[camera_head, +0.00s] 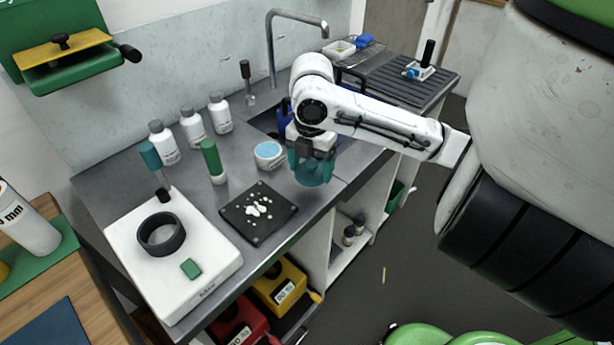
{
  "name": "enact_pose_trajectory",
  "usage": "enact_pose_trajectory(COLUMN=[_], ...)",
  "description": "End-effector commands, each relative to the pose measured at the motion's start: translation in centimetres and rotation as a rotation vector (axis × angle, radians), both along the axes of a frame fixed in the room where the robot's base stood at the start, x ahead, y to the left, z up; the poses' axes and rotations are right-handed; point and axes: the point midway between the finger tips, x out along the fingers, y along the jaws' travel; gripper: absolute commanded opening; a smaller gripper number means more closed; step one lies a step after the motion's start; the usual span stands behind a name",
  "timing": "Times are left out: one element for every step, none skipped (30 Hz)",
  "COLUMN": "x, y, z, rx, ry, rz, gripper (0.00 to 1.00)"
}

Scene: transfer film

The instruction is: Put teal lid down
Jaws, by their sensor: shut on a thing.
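My gripper (312,150) reaches in from the right over the front edge of the steel counter (190,187). It is shut on the teal lid (313,174), which hangs below the fingers and looks raised above the counter edge. The fingers hide part of the lid. A white round tub with a light blue top (269,155) stands on the counter just left of the gripper. A black square plate (258,212) with white spots lies on the counter, left of and nearer than the lid.
A white device (172,255) with a dark ring (161,234) stands at the counter's left end. Several white bottles (192,127) line the back. A green-topped tube (213,160) stands mid-counter. A tall faucet (270,50) and sink lie behind my arm. Bare counter shows around the black plate.

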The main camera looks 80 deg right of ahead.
Motion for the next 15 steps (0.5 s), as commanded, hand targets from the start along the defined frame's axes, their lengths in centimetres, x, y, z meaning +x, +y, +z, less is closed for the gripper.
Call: enact_pose_trajectory(x=[0.1,0.2,0.4,0.5,0.7,1.0,1.0,0.9,0.9,0.9,0.9,0.9,0.9,0.9,0.9], y=[0.0,0.0,0.0,-0.1,-0.1,-0.1,-0.1,-0.1,-0.2,-0.1,-0.1,-0.1,-0.1,-0.1,-0.2], z=[-0.2,-0.3,-0.5,-0.7,-0.9,-1.3,-1.8,-2.3,-2.9,-3.4,-3.7,-4.0,-4.2,-4.3,-4.3], rx=[0.0,0.0,0.0,0.0,0.0,0.0,0.002,0.002,0.002,0.002,0.002,0.001,0.0,0.0,-0.001], ry=[0.0,0.001,0.001,0.001,0.001,0.001,0.002,0.003,0.001,0.001,0.002,0.001,0.0,0.0,0.0], rz=[0.0,0.0,0.0,0.0,0.0,0.001,-0.001,-0.002,-0.002,-0.002,-0.001,-0.001,-0.001,0.0,0.0], gripper=[0.48,0.48,0.48,0.48,0.48,0.48,0.48,0.48,0.48,0.48,0.48,0.48,0.48,0.48,0.48])
